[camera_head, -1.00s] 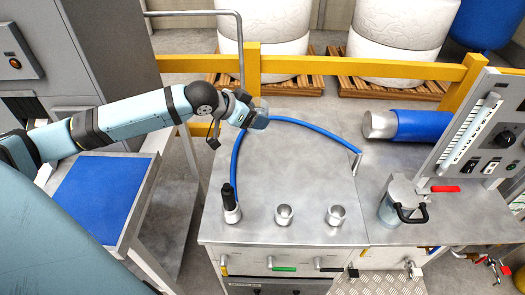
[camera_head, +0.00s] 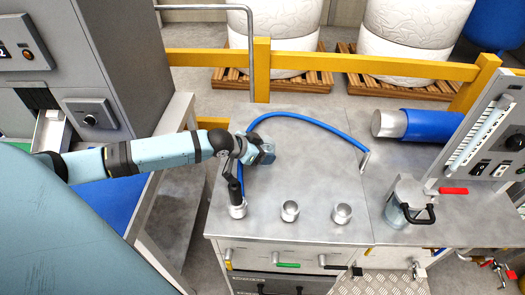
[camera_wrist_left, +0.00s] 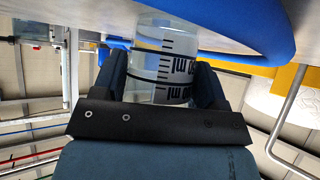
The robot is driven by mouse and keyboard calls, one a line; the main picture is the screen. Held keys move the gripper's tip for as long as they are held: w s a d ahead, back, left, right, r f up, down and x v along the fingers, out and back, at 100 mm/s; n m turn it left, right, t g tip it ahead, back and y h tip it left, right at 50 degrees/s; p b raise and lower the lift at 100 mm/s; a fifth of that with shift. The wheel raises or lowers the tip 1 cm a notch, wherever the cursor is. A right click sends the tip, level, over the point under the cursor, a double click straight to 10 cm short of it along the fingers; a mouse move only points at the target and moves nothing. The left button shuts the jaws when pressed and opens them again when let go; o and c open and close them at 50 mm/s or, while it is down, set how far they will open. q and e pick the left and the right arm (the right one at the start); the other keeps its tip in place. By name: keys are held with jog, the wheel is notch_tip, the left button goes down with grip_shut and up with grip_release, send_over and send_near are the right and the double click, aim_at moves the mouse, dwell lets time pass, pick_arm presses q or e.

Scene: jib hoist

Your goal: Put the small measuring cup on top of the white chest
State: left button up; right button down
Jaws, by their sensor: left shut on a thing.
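The small measuring cup (camera_wrist_left: 163,62) is clear, with black graduation marks. In the left wrist view it sits between the two fingers of my left gripper (camera_wrist_left: 165,88), which is shut on it. In the head view my left gripper (camera_head: 262,153) is over the left part of the metal bench, near the blue hose; the cup is mostly hidden there. I cannot tell its height above the bench. I cannot make out a white chest in these views. My right gripper is not in view.
The metal bench (camera_head: 310,180) carries a curved blue hose (camera_head: 300,118), a black-handled post (camera_head: 237,200), two small metal cups (camera_head: 290,210), a lidded jug (camera_head: 408,200) and a blue cylinder (camera_head: 425,124). A yellow rail (camera_head: 320,62) runs behind. The bench middle is clear.

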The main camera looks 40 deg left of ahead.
pick_arm(q)
jog(key=shift+f, duration=0.15)
jog(key=o, duration=1.1)
jog(key=shift+f, duration=0.1)
jog(key=shift+c, duration=0.2)
jog(key=shift+r, duration=0.2)
jog(key=v, duration=1.2)
